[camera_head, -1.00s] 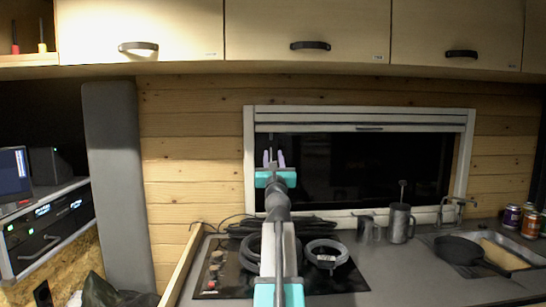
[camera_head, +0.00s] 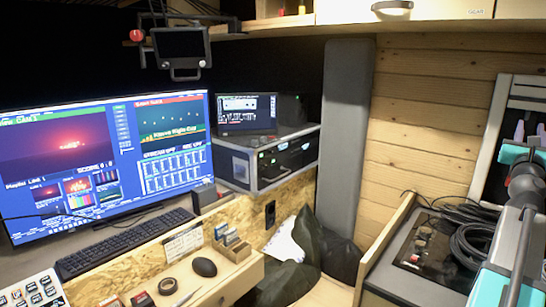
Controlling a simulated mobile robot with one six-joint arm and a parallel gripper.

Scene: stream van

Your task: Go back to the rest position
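My gripper (camera_head: 529,132) is at the right edge of the view, at the end of my grey and teal arm. It points upward in front of the dark window. Its two pale fingertips stand apart with nothing visible between them, and it touches nothing that I can see. My arm passes above the counter (camera_head: 425,262) and hides part of it and of the window frame (camera_head: 497,125).
At left is a desk with a large monitor (camera_head: 110,160), a keyboard (camera_head: 125,243) and a mouse (camera_head: 204,267). A rack unit (camera_head: 285,160) stands beside a grey padded panel (camera_head: 343,140). Coiled black cable (camera_head: 470,243) lies on the counter below my arm. Cupboards (camera_head: 440,10) hang above.

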